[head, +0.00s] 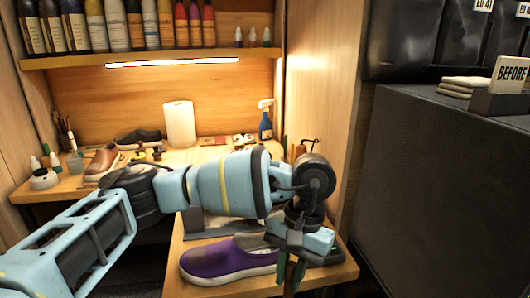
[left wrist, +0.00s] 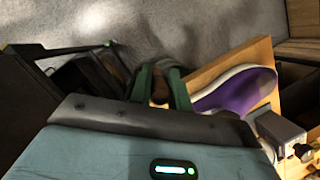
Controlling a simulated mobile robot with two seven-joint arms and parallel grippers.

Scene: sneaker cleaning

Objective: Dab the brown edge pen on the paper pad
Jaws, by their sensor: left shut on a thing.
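My left gripper (head: 290,274) hangs fingers-down at the front right of the low wooden bench. Its green fingers are shut on a slim brown thing, which looks like the brown edge pen (head: 290,287). In the left wrist view, the brown pen (left wrist: 160,88) shows between the green fingers (left wrist: 161,86); its tip cannot be made out. I cannot pick out the paper pad for certain in either view. My right gripper is not in view.
A purple slip-on shoe (head: 226,261) with a white sole lies on the bench (head: 190,287), left of my gripper. A worktable behind holds a brown shoe (head: 103,163), a white roll (head: 180,124) and a blue spray bottle (head: 265,124). A dark cabinet (head: 440,180) stands at right.

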